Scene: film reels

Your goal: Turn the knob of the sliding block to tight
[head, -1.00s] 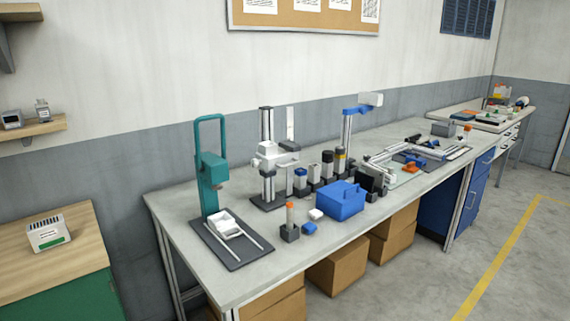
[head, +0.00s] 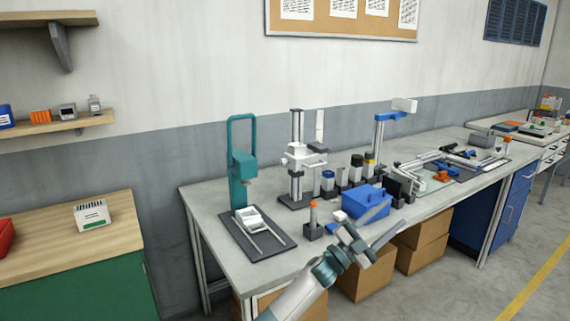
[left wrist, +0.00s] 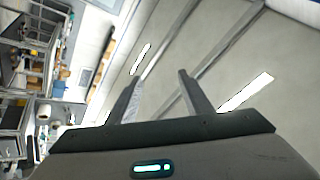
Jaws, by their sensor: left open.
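A stand (head: 297,130) with an upright dark column rises from the back of the grey workbench. A white block (head: 302,156) sits around its column and looks like the sliding block. Its knob is too small to make out, so I cannot tell how it is turned. My left gripper (head: 395,213) is in front of the bench's front edge, to the right of and nearer than the stand, with its fingers apart and empty. In the left wrist view the left gripper (left wrist: 156,82) also shows open, with the ceiling behind it. My right gripper is not in view.
A teal press (head: 240,165) stands left of the stand on a dark base plate. A blue box (head: 362,200), a small orange-topped post (head: 313,221) and several dark-based cylinders crowd the bench to the right. Cardboard boxes (head: 422,241) lie underneath.

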